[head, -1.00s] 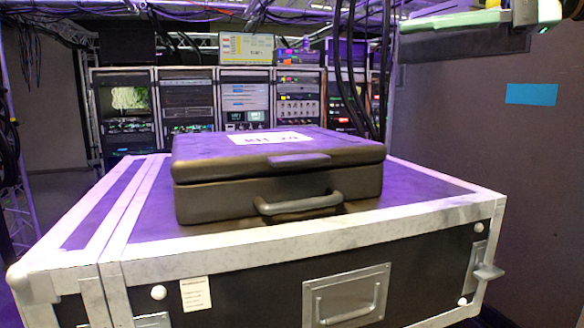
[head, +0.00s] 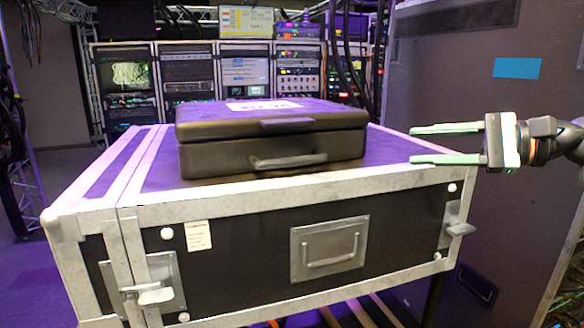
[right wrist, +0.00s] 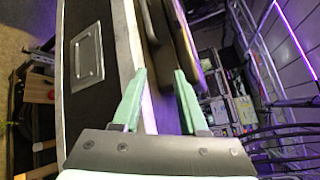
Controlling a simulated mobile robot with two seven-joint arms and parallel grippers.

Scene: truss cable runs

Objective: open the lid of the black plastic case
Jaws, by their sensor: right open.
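The black plastic case (head: 225,158) lies on top of a large flight case, with its lid (head: 205,124) shut, a label on top, a latch tab (head: 288,125) at the lid's front and a carry handle (head: 290,161) on its front face. My right gripper (head: 412,144) is open and empty, to the right of the case and apart from it, its green fingers pointing left. In the right wrist view, the fingers (right wrist: 157,98) are spread, and part of the black case (right wrist: 163,55) shows beyond them. My left gripper is not in view.
The flight case (head: 400,190) has metal edges, a recessed handle (head: 330,248) and corner latches. Its top is bare to the right of the black case. Equipment racks (head: 245,75) and hanging cables stand behind. A dark wall with a blue patch (head: 516,68) is at the right.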

